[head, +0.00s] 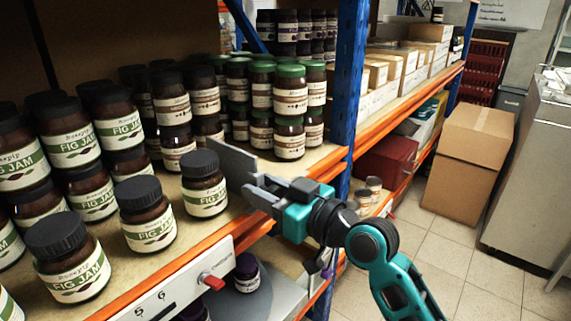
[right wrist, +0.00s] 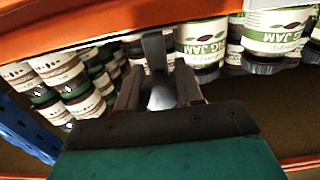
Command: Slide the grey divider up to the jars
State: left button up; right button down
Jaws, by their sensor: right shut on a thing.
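The grey divider (head: 232,160) stands upright on the upper shelf, between the fig jam jars on its left and the green-lidded jars on its right. My right gripper (head: 262,197) is shut on the divider's front end; the divider also shows between the fingers in the right wrist view (right wrist: 154,50). The nearest fig jam jar (head: 204,186), black-lidded, stands close to the divider's left face. In the right wrist view that jar (right wrist: 200,42) appears beside the divider; I cannot tell whether they touch. My left gripper is not in view.
Green-lidded jars (head: 290,97), some stacked, stand right of the divider. A blue upright (head: 347,80) stands right of my gripper.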

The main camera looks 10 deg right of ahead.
jog(key=shift+s+a, duration=0.15)
jog(key=shift+a, duration=0.05)
jog(key=c, duration=0.8)
grip_release()
jog(key=shift+s, duration=0.1)
jog(key=shift+d, duration=0.1)
jog(key=shift+s+d, duration=0.1)
jog(key=shift+d, duration=0.05)
jog(key=b+v, duration=0.1)
jog(key=v, duration=1.1)
jog(key=shift+s+d+b, duration=0.1)
jog(key=shift+s+b, duration=0.05)
jog(key=shift+b, duration=0.15)
